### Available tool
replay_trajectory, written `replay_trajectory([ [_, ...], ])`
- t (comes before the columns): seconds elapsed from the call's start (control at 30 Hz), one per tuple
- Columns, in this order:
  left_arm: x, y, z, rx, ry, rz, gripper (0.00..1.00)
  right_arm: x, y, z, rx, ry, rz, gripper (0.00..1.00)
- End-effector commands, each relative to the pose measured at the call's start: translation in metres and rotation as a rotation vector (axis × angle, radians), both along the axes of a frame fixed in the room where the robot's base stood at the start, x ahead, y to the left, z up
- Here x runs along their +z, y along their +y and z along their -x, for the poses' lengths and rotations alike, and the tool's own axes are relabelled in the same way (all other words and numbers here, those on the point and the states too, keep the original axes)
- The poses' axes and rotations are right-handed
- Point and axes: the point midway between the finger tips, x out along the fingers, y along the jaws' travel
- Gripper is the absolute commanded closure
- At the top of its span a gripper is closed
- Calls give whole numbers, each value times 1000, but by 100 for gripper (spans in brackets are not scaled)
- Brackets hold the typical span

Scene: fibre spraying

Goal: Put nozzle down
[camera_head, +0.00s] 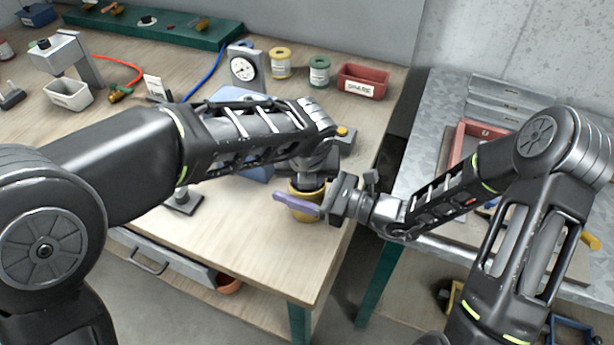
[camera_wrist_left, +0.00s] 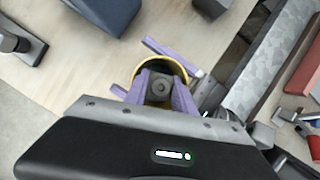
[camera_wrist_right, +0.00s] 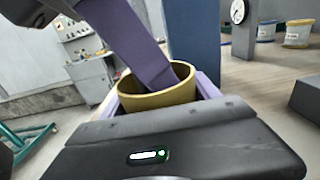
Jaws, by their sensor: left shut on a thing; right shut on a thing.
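A yellow cup (camera_wrist_right: 155,97) is held upright between the purple fingers of my right gripper (camera_wrist_right: 160,100). In the head view the cup (camera_head: 300,215) is above the near right corner of the wooden table, partly behind a purple finger. My left gripper (camera_wrist_left: 160,88) reaches down into the cup's mouth from above. Between its purple fingers a grey round piece (camera_wrist_left: 161,89), seemingly the nozzle, shows inside the yellow rim. The nozzle's lower part is hidden. Whether it touches the cup wall or bottom I cannot tell.
The wooden table (camera_head: 250,238) is bare in front. A dial gauge (camera_head: 244,67), a yellow spool (camera_head: 280,63), a green spool (camera_head: 319,72) and a red bin (camera_head: 362,82) stand behind. A metal bench (camera_head: 425,150) is at right, across a gap.

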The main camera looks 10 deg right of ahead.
Motion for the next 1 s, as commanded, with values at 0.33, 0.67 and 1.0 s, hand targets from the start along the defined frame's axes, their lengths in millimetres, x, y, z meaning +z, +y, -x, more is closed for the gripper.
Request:
replay_trajectory([
  [0.33, -13, 3, 0, 2, 6, -7, 100, 2, 5, 3, 14, -7, -6, 87],
  [0.67, -19, 4, -1, 6, 7, -5, 67, 2, 6, 4, 18, -8, -8, 87],
  [1.0, -12, 4, -2, 8, 6, -5, 60, 2, 7, 4, 19, -9, -7, 87],
])
